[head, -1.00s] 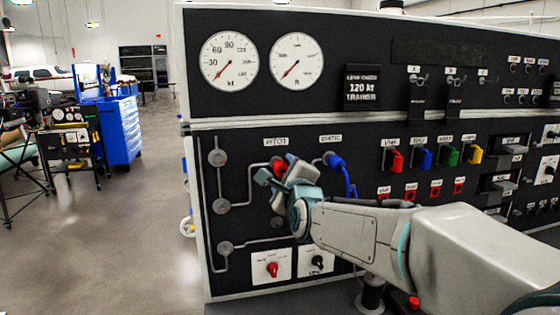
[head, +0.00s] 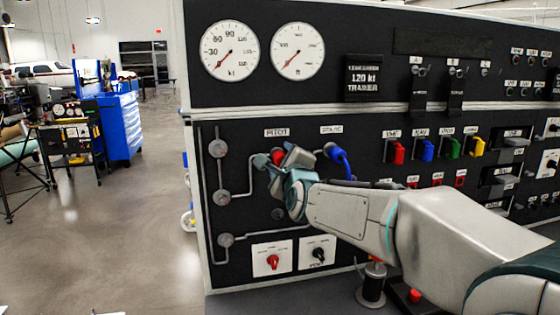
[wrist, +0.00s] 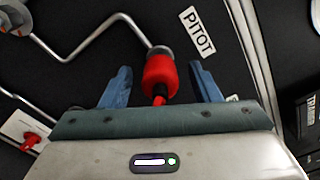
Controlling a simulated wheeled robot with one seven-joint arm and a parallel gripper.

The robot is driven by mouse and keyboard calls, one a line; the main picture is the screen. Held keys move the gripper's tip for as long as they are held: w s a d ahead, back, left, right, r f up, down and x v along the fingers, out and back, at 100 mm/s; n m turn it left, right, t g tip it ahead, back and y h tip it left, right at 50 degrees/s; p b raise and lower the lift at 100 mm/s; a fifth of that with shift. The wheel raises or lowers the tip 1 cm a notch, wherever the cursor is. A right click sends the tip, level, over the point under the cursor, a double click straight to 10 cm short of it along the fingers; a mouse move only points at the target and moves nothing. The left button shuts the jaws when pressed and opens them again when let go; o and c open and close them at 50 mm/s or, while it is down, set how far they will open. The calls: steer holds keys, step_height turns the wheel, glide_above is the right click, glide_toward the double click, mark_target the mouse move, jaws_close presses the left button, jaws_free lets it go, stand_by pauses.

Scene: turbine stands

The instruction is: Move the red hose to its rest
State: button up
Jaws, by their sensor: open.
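The red hose's thick red end (wrist: 159,74) sits on the metal port beside the PITOT label in the wrist view. In the head view only a little of the red hose (head: 278,157) shows behind my gripper. My gripper (head: 277,160) is at the PITOT port. In the wrist view my gripper (wrist: 161,84) is open, with one blue finger on each side of the red end and a gap on both sides. The hose's lower part is hidden by the gripper body. I cannot tell which fitting is the hose's rest; hooks (head: 417,70) show on the upper panel.
A blue hose (head: 340,160) hangs from the STATIC port, just right of my gripper. Red, blue, green and yellow blocks (head: 398,151) line the panel further right. Knobs (head: 272,261) sit below. A blue cabinet (head: 122,125) stands left; the floor between is open.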

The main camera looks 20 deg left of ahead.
steer(key=shift+b, duration=0.45)
stand_by(0.4)
jaws_close()
